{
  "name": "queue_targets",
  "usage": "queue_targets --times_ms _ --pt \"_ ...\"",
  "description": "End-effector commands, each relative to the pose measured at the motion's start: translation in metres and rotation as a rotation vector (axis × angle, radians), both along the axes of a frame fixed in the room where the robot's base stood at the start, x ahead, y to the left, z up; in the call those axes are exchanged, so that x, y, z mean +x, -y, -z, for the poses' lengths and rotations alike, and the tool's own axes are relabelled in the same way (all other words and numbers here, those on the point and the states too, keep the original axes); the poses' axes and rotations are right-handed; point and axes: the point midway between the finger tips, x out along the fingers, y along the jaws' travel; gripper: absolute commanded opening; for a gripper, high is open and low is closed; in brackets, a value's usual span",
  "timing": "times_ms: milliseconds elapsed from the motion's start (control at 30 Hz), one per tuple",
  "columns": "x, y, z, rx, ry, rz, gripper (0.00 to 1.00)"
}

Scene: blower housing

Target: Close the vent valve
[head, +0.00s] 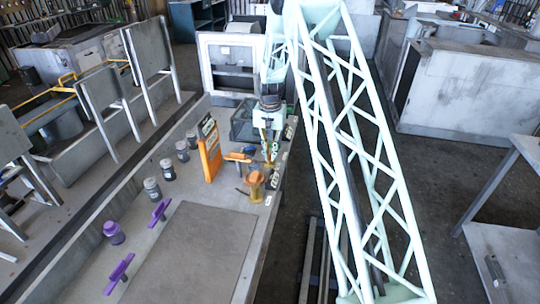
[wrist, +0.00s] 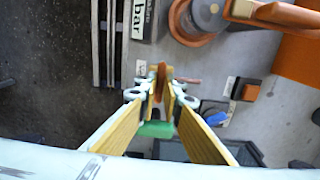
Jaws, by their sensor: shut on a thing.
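My gripper (head: 268,152) reaches down at the right edge of the bench. In the wrist view its two fingers (wrist: 162,92) close on a narrow red-brown lever (wrist: 162,73), which I take to be the vent valve's handle. The fingers hide most of it, so its angle and the valve body cannot be made out. A green part (wrist: 156,129) shows between the fingers. In the head view an orange-yellow round fitting (head: 256,184) stands just in front of my gripper; I cannot tell whether it belongs to the valve.
An orange upright panel (head: 209,148) stands left of my gripper, with an orange handle (head: 238,157) between them. Purple handles (head: 119,273) and several grey knobs line the bench's left side. A dark box (head: 243,122) sits behind. The flat plate (head: 190,255) in front is clear.

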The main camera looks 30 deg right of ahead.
Motion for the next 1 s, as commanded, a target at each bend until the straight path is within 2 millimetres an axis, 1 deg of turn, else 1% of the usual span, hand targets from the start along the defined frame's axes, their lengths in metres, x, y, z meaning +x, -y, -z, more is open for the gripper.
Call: queue_targets --times_ms 233,267,400,767,1000 --pt "0.0 0.0 0.0 0.0 0.0 0.001 0.0" --pt "0.0 0.0 0.0 0.0 0.0 0.001 0.08" --pt "0.0 0.0 0.0 0.0 0.0 0.0 0.21" --pt "0.0 0.0 -0.001 0.0 0.0 0.0 0.21" --pt "0.001 0.0 -0.011 0.0 0.001 0.0 0.21"
